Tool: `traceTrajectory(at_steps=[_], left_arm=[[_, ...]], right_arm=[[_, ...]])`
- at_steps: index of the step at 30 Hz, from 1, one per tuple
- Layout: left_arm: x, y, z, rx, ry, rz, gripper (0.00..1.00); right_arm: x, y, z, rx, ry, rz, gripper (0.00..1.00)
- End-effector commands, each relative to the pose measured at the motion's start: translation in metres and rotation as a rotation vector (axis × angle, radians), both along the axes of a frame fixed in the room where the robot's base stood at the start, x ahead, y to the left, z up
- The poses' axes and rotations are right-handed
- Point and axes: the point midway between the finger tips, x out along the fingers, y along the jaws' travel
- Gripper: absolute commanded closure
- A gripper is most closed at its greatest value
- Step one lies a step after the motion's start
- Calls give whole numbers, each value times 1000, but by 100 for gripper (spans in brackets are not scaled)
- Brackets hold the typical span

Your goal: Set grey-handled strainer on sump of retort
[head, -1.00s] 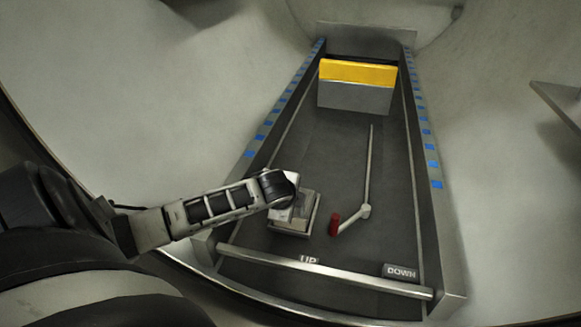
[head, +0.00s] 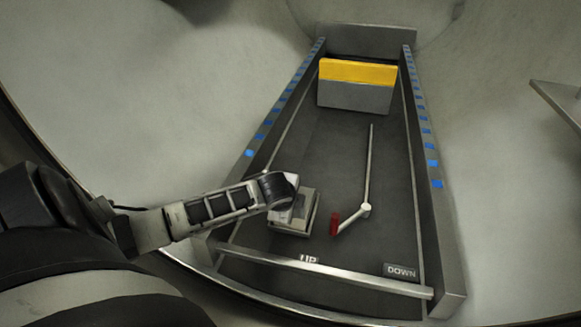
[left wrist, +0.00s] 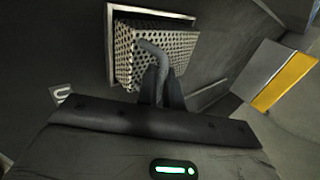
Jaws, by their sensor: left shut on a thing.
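The strainer is a perforated metal basket (left wrist: 180,48) with a bent grey handle (left wrist: 153,50), seen in the left wrist view. My left gripper (left wrist: 162,88) is shut on the handle. The basket is at the metal-framed sump (left wrist: 111,45) and looks slightly turned against its rim. I cannot tell whether it rests in the opening or just above it. In the head view the sump (head: 296,232) lies on the retort floor below my left gripper (head: 284,212), which mostly hides the strainer. My right gripper is not in view.
A red-handled lever (head: 335,222) on a thin rod stands just right of the sump. A bar (head: 330,272) with UP and DOWN labels crosses the front. A yellow-topped grey block (head: 356,85) stands at the back. Side rails with blue marks (head: 432,163) flank the floor.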

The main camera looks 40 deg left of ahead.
Motion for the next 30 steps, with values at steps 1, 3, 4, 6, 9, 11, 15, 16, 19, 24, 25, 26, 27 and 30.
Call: traceTrajectory(at_steps=[1,3,4,6,9,11,15,16,19,24,25,26,27,30], left_arm=[[0,0,0,0,1,1,100],[0,0,0,1,0,1,72],[0,0,0,1,0,1,66],[0,0,0,1,0,1,66],[0,0,0,0,-1,0,66],[-1,0,-1,-1,3,1,66],[-4,-1,5,0,2,0,66],[-5,-2,8,0,2,0,66],[-14,-7,23,2,2,-3,66],[-35,-18,57,2,2,-3,66],[-39,-20,63,2,2,-3,66],[-44,-23,68,1,2,-4,66],[-49,-26,76,1,2,-4,66],[-61,-32,94,1,1,-4,66]], right_arm=[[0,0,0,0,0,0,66],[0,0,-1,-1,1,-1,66],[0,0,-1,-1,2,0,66],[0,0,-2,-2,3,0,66],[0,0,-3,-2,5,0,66],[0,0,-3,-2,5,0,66],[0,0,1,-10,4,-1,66],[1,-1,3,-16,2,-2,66],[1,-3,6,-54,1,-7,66],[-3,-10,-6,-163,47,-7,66],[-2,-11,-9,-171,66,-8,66],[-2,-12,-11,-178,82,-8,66],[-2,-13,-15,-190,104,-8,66],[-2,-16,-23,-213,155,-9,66]])
